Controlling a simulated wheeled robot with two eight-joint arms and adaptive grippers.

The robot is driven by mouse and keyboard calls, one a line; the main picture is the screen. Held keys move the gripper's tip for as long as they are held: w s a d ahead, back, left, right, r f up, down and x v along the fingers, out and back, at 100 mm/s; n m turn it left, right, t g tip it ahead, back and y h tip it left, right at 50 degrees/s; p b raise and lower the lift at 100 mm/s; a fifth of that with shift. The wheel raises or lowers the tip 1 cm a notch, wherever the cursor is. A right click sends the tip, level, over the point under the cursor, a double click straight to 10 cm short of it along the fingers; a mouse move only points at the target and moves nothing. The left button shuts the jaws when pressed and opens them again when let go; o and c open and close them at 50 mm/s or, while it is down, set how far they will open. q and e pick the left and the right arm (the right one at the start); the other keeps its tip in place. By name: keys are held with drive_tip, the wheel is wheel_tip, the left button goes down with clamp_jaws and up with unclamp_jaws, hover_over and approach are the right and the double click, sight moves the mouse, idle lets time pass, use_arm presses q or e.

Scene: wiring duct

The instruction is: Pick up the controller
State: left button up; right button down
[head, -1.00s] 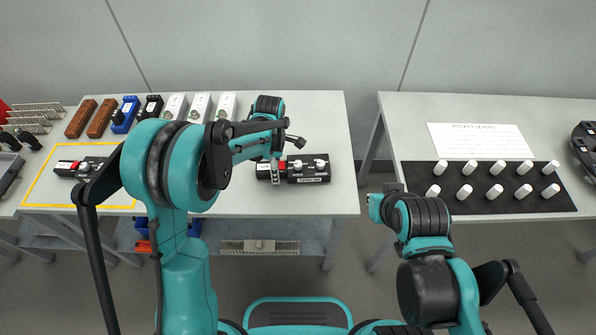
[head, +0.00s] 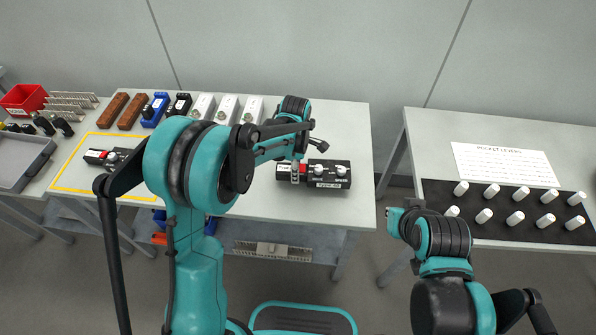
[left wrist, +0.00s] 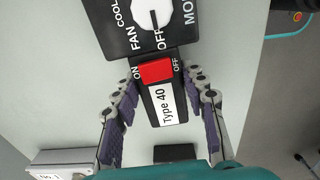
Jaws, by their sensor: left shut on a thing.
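The controller (head: 326,185) is a black box with white knobs and a red switch, near the front right of the left table. In the left wrist view the controller (left wrist: 158,75) shows a red ON/OFF switch and a "Type 40" label on its narrow end. My left gripper (head: 297,172) is shut on this narrow end, with purple finger pads (left wrist: 162,112) on both sides. I cannot tell whether the controller is clear of the table. My right gripper (head: 394,220) shows small beside the right table; its fingers are not clear.
A similar black device (head: 103,157) lies in a yellow-outlined area (head: 60,187) at left, partly hidden by my arm. Brown, blue, black and white modules (head: 203,107) line the table's back. The right table carries a black mat (head: 440,193) with several white cylinders. A gap separates the tables.

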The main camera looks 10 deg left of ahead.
use_arm(q)
wheel_tip(320, 180, up, 2)
drive_tip(key=shift+r+p, duration=0.25)
drive_tip(key=shift+p, duration=0.1)
drive_tip(key=s+d+r+p, duration=0.1)
drive_tip(key=s+d+r, duration=0.1)
drive_tip(key=d, duration=0.3)
drive_tip(key=s+d+r+p, duration=0.2)
drive_tip(key=d+r, duration=0.2)
drive_tip(key=d, duration=0.1)
drive_tip(key=shift+s+d, duration=0.35)
drive_tip(key=shift+a, duration=0.1)
drive_tip(key=shift+w+a, duration=0.8)
drive_tip(key=shift+a, duration=0.95)
drive_tip(key=shift+w+a, duration=0.75)
drive_tip(key=shift+a, duration=1.05)
drive_tip(key=shift+w+a, duration=0.8)
drive_tip(key=shift+a, duration=0.95)
